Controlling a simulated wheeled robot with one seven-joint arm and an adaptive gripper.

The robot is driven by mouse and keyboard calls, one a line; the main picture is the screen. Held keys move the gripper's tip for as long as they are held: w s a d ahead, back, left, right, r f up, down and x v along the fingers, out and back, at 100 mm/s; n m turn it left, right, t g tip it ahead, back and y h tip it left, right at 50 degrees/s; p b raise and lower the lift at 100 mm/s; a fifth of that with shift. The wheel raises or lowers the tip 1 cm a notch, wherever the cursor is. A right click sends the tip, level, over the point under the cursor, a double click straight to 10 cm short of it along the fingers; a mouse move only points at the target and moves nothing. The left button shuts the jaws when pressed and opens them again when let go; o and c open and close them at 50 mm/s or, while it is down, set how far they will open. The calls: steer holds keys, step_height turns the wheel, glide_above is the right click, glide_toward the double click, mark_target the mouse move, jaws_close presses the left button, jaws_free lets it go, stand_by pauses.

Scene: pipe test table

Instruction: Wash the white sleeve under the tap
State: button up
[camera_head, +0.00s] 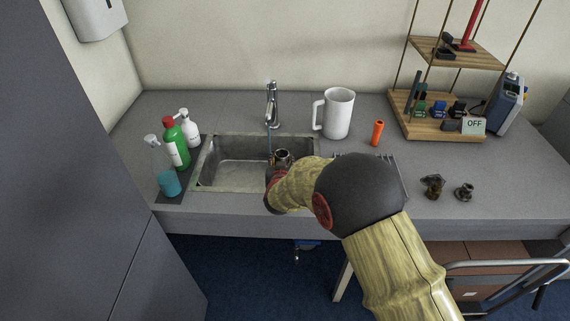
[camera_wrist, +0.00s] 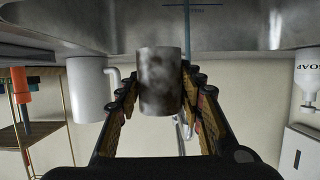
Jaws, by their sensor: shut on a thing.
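My gripper (camera_wrist: 160,82) is shut on the sleeve (camera_wrist: 160,80), a short cylinder with dark grey-brown smudges over a pale surface. In the head view the sleeve's rim (camera_head: 283,154) shows above the right part of the sink (camera_head: 207,162); my wrist hides much of the gripper and sleeve. The chrome tap (camera_head: 272,104) stands behind the sink. A thin blue stream (camera_head: 269,143) comes down from it, close beside the sleeve. In the wrist view the stream (camera_wrist: 187,30) runs by the sleeve's right edge; I cannot tell whether it touches.
A white jug (camera_head: 339,112) and an orange cylinder (camera_head: 377,133) stand right of the tap. Two dark fittings (camera_head: 433,186) (camera_head: 464,192) lie at the right. A wooden shelf (camera_head: 435,124) stands behind them.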

steer(key=w+a+f, duration=0.2)
steer(key=w+a, duration=0.2)
steer(key=w, duration=0.4)
steer(key=shift+w, duration=0.2)
stand_by(0.3)
steer(key=shift+d+b, duration=0.15)
steer(key=shift+b, duration=0.15)
stand_by(0.3)
steer(key=shift+w+d, duration=0.25)
steer(key=shift+d, duration=0.15)
steer(key=shift+a+r, duration=0.1)
steer(key=shift+a, duration=0.05)
steer(key=shift+s+a+p, duration=0.25)
steer(key=shift+a+p, duration=0.05)
steer(key=shift+a, duration=0.1)
steer(key=shift+d, duration=0.15)
steer(key=shift+w+d, duration=0.25)
steer(key=shift+d, duration=0.2)
stand_by(0.3)
